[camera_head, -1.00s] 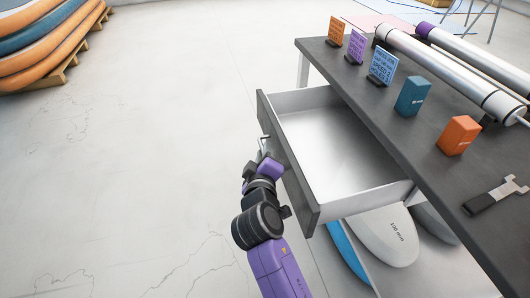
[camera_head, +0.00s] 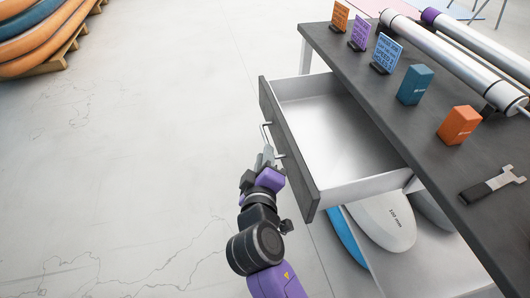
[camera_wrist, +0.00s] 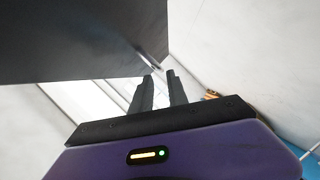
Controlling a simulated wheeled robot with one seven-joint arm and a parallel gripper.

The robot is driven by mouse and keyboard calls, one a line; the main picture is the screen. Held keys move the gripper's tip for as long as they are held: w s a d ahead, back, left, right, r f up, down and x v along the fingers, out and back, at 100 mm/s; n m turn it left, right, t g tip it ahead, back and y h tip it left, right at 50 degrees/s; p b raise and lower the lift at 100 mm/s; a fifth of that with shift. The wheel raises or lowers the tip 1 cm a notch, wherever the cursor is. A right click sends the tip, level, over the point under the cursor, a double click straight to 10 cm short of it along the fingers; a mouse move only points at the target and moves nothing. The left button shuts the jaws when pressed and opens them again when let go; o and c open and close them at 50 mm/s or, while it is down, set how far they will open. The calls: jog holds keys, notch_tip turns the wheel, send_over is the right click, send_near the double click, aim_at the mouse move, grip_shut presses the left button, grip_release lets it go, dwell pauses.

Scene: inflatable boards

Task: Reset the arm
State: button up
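My gripper (camera_head: 266,153) is just in front of the open drawer's grey front (camera_head: 290,160), close to the metal handle (camera_head: 266,134). In the wrist view its two dark fingers (camera_wrist: 160,76) stand apart with a narrow gap between them, and nothing shows held there. The handle (camera_wrist: 150,62) shows just beyond the fingertips; whether they touch it I cannot tell. The arm reaches up from the bottom of the head view. The drawer (camera_head: 335,130) is pulled out and looks empty inside.
The dark tabletop (camera_head: 430,150) holds small signs, a teal box (camera_head: 415,85), an orange box (camera_head: 460,125), a wrench-like tool (camera_head: 493,186) and rolled cylinders. Boards (camera_head: 380,222) lie below. More boards (camera_head: 45,30) are stacked at upper left. The left floor is clear.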

jog(key=shift+a+r, duration=0.1)
dwell(0.3)
jog(key=s+a+r+t+y, duration=0.1)
jog(key=a+r+y, duration=0.2)
jog(key=a+r, duration=0.1)
jog(key=s+d+f+m+g+h, duration=0.1)
jog(key=s+d+m, duration=0.3)
jog(key=s+d, duration=0.7)
jog(key=s+d+f+m+h, duration=0.15)
jog(key=s+d+m, duration=0.4)
jog(key=s, duration=1.05)
jog(key=s+d+f+m+g+h, duration=0.1)
jog(key=s+d+f+m, duration=0.1)
jog(key=s+d, duration=1)
notch_tip(320, 180, up, 16)
jog(key=a+p, duration=0.1)
jog(key=p, duration=1.4)
jog(key=shift+s+a, duration=0.3)
jog(key=shift+s, duration=0.15)
